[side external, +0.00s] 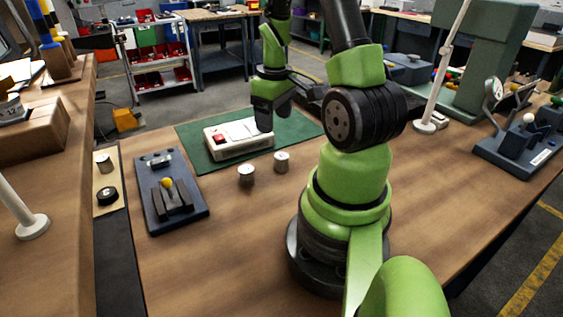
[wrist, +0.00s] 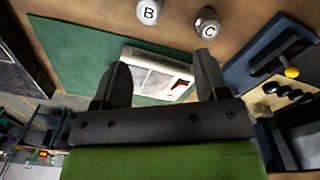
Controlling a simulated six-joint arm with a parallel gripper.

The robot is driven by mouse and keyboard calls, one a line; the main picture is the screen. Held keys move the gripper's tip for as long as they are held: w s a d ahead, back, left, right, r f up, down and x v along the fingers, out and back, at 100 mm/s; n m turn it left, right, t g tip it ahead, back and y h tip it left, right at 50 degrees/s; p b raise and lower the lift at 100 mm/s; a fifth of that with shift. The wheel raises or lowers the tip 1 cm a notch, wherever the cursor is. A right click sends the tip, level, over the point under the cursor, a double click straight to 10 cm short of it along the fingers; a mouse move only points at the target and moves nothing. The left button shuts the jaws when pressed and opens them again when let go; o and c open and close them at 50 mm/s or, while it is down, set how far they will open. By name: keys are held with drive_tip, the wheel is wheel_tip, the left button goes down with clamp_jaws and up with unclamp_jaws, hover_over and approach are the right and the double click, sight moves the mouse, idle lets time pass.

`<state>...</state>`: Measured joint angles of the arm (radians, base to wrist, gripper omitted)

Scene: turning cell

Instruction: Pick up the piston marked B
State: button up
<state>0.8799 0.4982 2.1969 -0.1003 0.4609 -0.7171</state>
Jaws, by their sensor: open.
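The piston marked B (wrist: 149,11) is a short silver cylinder with a black B on its white top, at the top edge of the wrist view. The piston marked C (wrist: 207,25) stands to its right. In the side view, two silver pistons stand upright on the wooden table; the right one (side external: 281,160) appears to be B and the left one (side external: 246,174) C, though the letters are unreadable there. My gripper (wrist: 162,66) is open and empty, apart from both pistons. In the side view my gripper (side external: 266,116) is above the white box, behind the pistons.
A white box (side external: 238,147) with a red switch lies on the green mat (side external: 193,132), below my gripper. A blue-grey fixture (side external: 189,217) with a yellow knob stands left of the pistons. The wood in front of the pistons is clear.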

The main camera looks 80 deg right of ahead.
sight(281, 155)
drive_tip(key=f, duration=0.2)
drive_tip(key=s+f, duration=0.1)
drive_tip(key=f, duration=0.1)
drive_tip(key=d+f, duration=0.1)
drive_tip(key=f, duration=0.1)
drive_tip(key=shift+s+f, duration=0.3)
drive_tip(key=shift+f, duration=0.1)
drive_tip(key=shift+w+d+f, duration=0.1)
drive_tip(key=shift+w+f, duration=0.05)
drive_tip(key=shift+f, duration=2.65)
drive_tip(key=c, duration=1.1)
